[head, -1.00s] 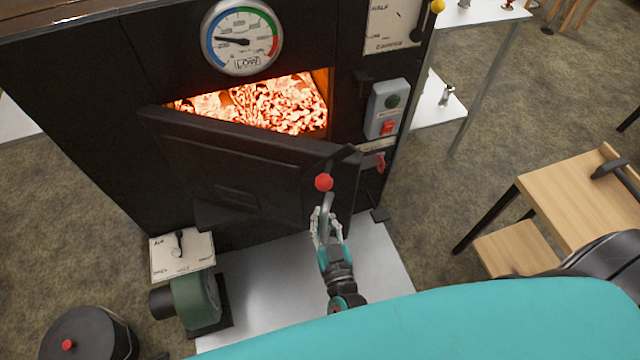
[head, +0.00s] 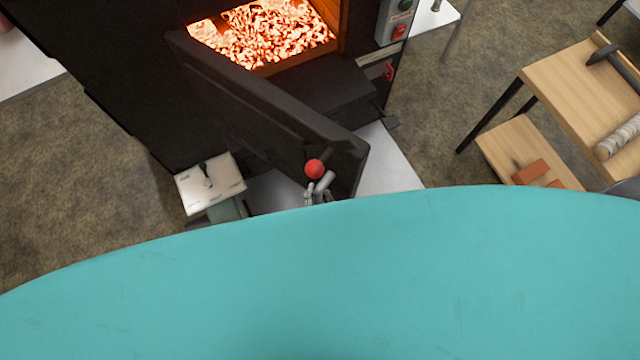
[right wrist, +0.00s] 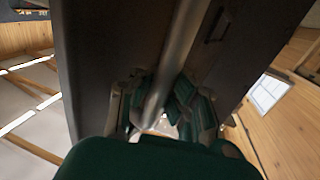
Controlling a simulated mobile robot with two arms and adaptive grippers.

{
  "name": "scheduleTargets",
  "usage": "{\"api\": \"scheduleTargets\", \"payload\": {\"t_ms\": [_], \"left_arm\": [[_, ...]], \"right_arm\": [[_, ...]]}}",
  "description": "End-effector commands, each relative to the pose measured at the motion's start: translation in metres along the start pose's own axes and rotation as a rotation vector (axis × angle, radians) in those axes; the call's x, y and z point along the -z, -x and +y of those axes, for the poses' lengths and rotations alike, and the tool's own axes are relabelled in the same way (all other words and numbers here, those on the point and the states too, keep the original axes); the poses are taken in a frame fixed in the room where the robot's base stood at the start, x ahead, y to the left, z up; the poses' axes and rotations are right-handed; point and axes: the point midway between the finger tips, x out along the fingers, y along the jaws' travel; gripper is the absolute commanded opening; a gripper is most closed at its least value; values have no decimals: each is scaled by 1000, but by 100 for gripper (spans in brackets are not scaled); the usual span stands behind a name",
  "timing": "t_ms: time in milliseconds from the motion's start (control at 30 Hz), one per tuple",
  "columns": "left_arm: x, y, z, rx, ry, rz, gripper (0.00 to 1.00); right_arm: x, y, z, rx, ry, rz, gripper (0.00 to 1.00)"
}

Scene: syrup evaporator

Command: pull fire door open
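The black fire door (head: 265,110) is swung partway open on its left side, with glowing embers (head: 265,38) showing in the firebox behind it. Its metal handle with a red ball end (head: 315,169) sticks out near the door's free right edge. My right gripper (head: 318,192) is at this handle, its lower part hidden by my teal body. In the right wrist view the handle's metal rod (right wrist: 180,50) runs between the fingers of the right gripper (right wrist: 163,110), which are closed around it. The door (right wrist: 105,45) fills the view behind. My left gripper is not in view.
A white lever plate (head: 210,182) stands left of the door. A switch box (head: 397,20) is on the evaporator front at right. A wooden bench (head: 570,90) with a hammer stands to the right, with open floor between.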

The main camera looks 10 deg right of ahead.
Motion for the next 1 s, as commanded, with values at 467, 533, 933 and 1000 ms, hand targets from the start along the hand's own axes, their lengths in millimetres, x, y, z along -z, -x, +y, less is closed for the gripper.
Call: {"api": "scheduleTargets", "payload": {"t_ms": [467, 533, 933, 1000], "left_arm": [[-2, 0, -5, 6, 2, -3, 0], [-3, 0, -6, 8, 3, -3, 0], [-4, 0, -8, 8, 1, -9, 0], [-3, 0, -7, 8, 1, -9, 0]], "right_arm": [[-8, 8, 5, -6, 7, -19, 20], [-7, 8, 5, -5, 6, -18, 29], [-4, 7, 2, -2, 2, -12, 42], [-4, 13, 2, -1, 2, -12, 42]]}}
